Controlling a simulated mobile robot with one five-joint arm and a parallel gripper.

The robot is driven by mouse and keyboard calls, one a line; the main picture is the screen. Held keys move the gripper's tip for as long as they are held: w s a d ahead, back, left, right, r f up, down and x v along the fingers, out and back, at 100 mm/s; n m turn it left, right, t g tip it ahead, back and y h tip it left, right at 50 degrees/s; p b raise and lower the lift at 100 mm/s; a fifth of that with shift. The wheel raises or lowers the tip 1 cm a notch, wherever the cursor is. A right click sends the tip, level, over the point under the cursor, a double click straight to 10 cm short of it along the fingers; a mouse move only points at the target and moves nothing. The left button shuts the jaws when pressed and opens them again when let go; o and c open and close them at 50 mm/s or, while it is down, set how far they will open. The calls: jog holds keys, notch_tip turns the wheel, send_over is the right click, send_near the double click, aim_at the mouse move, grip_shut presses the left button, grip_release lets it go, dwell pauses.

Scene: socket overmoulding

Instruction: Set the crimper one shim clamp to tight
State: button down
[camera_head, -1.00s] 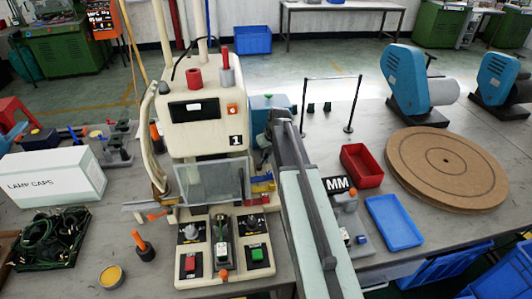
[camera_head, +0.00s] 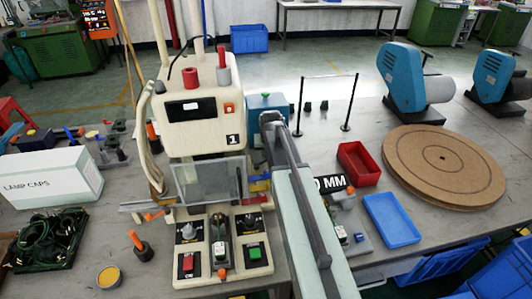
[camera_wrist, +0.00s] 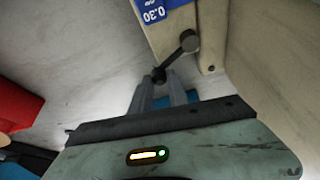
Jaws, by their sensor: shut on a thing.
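Crimper one (camera_head: 205,140) is the cream machine marked "1", left of my arm in the head view. In the wrist view, its cream side (camera_wrist: 265,70) shows at right, with a blue "0.30" label (camera_wrist: 154,11). A short black shim clamp lever (camera_wrist: 175,58) runs from a round pivot at upper right down to a small knob at lower left. My gripper (camera_wrist: 160,80) is shut on the knob end of this lever. In the head view, my gripper (camera_head: 270,122) is beside the crimper's right side, and its fingertips and the lever cannot be made out.
A blue box (camera_head: 266,101) stands just behind my gripper. Right of my arm are a red tray (camera_head: 358,164), a blue tray (camera_head: 392,220) and a round brown board (camera_head: 445,165). A white "LAMP CAPS" box (camera_head: 50,180) is at left.

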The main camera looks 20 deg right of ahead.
jog(key=shift+s+d+m+g+h, duration=0.15)
jog(key=shift+s+m+h, duration=0.2)
jog(key=shift+m, duration=0.35)
jog(key=shift+s+a+m+g+h, duration=0.1)
jog(key=shift+s+m+h, duration=0.1)
jog(key=shift+s+m, duration=0.35)
jog(key=shift+s+d+m+g+h, duration=0.15)
jog(key=shift+s+m+h, duration=0.1)
jog(key=shift+m, duration=0.6)
jog(key=shift+a, duration=0.1)
jog(key=c, duration=1.3)
grip_release()
jog(key=shift+o, duration=0.2)
jog(key=p+v, duration=0.7)
jog(key=shift+r, duration=0.4)
jog(key=shift+s, duration=0.1)
